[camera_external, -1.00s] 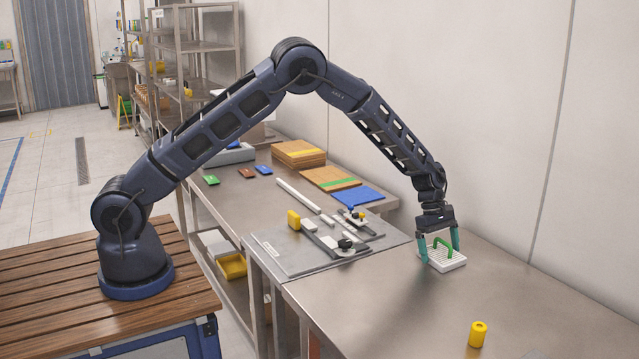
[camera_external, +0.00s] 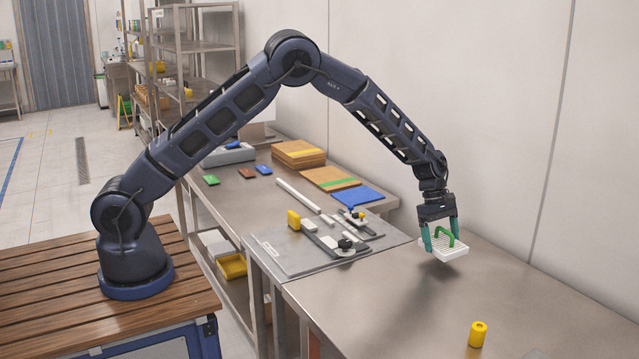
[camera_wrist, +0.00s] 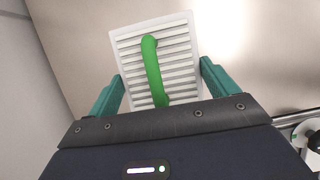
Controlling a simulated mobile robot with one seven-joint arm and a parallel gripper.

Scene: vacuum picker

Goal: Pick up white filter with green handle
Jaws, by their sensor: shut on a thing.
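The white filter (camera_external: 452,252) is a slatted square plate with a green arched handle (camera_external: 448,238) on top. My gripper (camera_external: 441,240) is shut on it, with teal fingers at its two sides. The filter hangs above the steel table, slightly tilted, with a shadow under it. In the wrist view the filter (camera_wrist: 180,72) sits between the teal fingers, and the handle (camera_wrist: 152,68) runs along its middle. The fingertips are partly hidden there.
A yellow cylinder (camera_external: 478,334) stands on the steel table (camera_external: 380,310) at front right. A grey plate with clamp fixtures (camera_external: 290,255) lies left of my gripper. A blue pad (camera_external: 358,195) and boards lie behind it. The wall is close behind the table.

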